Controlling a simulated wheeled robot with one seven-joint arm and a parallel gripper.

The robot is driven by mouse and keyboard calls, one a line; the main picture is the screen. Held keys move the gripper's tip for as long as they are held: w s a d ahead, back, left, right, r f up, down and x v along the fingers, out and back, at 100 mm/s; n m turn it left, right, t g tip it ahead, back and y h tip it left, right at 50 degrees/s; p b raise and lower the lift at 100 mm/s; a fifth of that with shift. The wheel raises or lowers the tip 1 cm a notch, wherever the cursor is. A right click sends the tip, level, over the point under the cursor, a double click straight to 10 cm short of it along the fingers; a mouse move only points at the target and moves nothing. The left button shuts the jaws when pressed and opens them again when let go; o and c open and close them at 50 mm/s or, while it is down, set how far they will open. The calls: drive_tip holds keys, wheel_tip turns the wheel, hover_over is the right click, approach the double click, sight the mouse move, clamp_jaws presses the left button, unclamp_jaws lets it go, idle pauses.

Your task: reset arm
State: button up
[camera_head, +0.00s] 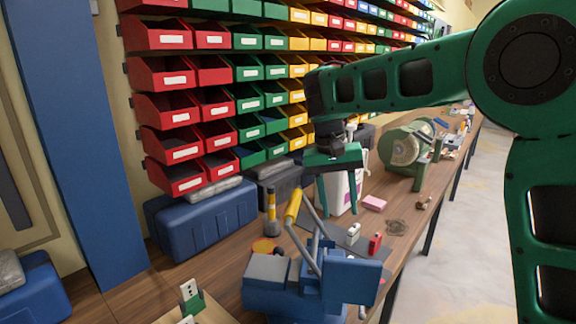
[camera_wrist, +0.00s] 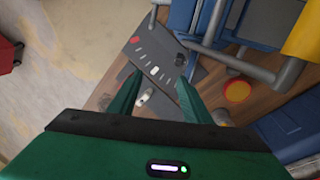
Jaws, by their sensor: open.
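My gripper (camera_head: 338,205) hangs fingers-down over the workbench, at the end of my green arm, with its two green fingers apart and nothing between them. In the wrist view my gripper (camera_wrist: 158,95) shows open fingers above a dark plate (camera_wrist: 142,50). In the head view a small white block (camera_head: 353,234) and a red block (camera_head: 375,243) stand on the dark plate, to the right of the fingers. The red block (camera_wrist: 135,39) and a white block (camera_wrist: 154,70) also show in the wrist view.
A blue machine with a yellow-handled lever (camera_head: 292,207) stands in front of my gripper. A blue toolbox (camera_head: 203,217) is at left, below racks of red, green and yellow bins (camera_head: 175,110). A white container (camera_head: 345,185) and a green reel (camera_head: 405,150) stand behind. The floor at right is clear.

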drive_tip(key=s+d+m, duration=0.1)
drive_tip(key=s+d, duration=0.6)
drive_tip(key=d, duration=0.4)
drive_tip(key=s+d+m, duration=0.2)
drive_tip(key=s+d, duration=0.4)
drive_tip(key=d, duration=0.6)
drive_tip(key=s+d+f, duration=0.2)
drive_tip(key=s, duration=0.5)
drive_tip(key=s+d+f+m+y, duration=0.1)
drive_tip(key=s+d+f, duration=0.1)
drive_tip(key=s, duration=0.5)
drive_tip(key=s+d+f+m+y, duration=0.1)
drive_tip(key=s+d+f, duration=0.1)
drive_tip(key=s, duration=0.5)
drive_tip(key=shift+s+f, duration=0.15)
drive_tip(key=shift+f, duration=0.65)
drive_tip(key=shift+w+f, duration=0.25)
drive_tip(key=shift+w, duration=0.4)
